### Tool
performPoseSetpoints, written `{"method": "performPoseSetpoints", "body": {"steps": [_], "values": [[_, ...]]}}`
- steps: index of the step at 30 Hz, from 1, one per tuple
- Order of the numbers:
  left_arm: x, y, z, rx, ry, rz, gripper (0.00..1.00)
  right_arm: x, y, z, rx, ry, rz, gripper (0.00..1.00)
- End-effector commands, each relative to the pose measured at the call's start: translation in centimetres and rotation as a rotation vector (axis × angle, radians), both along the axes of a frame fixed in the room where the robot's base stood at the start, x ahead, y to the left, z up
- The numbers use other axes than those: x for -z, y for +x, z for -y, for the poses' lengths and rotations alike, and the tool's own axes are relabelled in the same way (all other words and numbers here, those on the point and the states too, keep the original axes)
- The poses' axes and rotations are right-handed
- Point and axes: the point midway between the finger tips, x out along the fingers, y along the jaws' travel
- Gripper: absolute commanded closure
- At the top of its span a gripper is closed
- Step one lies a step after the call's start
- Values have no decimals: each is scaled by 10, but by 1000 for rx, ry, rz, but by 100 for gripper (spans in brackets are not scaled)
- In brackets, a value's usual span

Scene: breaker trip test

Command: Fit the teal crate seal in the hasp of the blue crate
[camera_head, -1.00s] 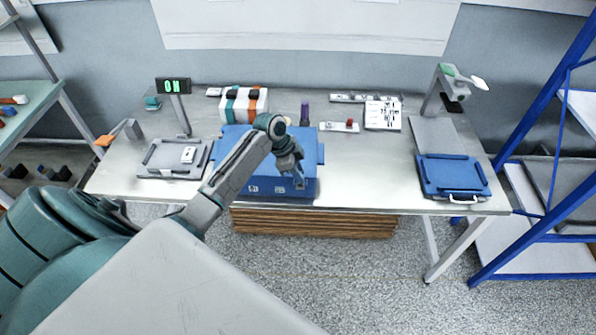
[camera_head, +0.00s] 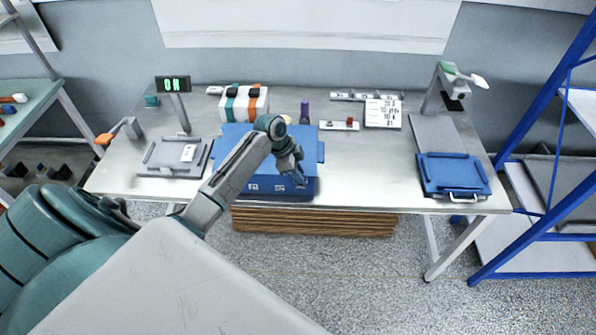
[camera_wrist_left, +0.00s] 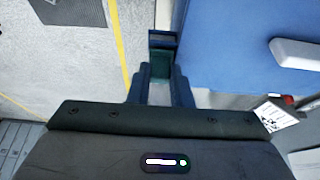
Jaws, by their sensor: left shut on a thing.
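The blue crate (camera_head: 232,135) stands at the front middle of the table, with my left arm across it. My left gripper (camera_head: 300,181) is at the crate's front face, near its right end. In the left wrist view the gripper (camera_wrist_left: 160,62) is shut on the small teal seal (camera_wrist_left: 160,66). A dark blue piece (camera_wrist_left: 162,40) shows just beyond the fingertips; I cannot tell whether it is the hasp or whether the seal touches it. The crate's blue surface (camera_wrist_left: 225,45) is right of the fingers. My right gripper is not in view.
A grey tray (camera_head: 160,170) lies left of the crate. A white case with coloured straps (camera_head: 243,112) and a purple bottle (camera_head: 304,113) stand behind it. A blue tray (camera_head: 453,172) lies at the far right. The tabletop (camera_head: 370,175) right of the crate is clear.

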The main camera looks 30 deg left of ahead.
Motion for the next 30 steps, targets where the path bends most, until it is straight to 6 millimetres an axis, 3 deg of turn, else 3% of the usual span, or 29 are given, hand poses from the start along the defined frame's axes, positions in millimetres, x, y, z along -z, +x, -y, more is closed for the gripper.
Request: {"method": "performPoseSetpoints", "body": {"steps": [7, 8, 12, 25, 30], "values": [[7, 0, 0, 0, 0, -1, 100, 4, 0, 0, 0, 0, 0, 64], [7, 0, 0, 0, 0, 0, 80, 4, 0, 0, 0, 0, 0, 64], [7, 0, 0, -1, 1, -1, 56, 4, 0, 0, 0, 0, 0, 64], [6, 0, -1, -2, 2, 0, 56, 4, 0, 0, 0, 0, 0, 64], [-7, -3, -7, -1, 3, 4, 56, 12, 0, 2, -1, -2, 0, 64]]}}
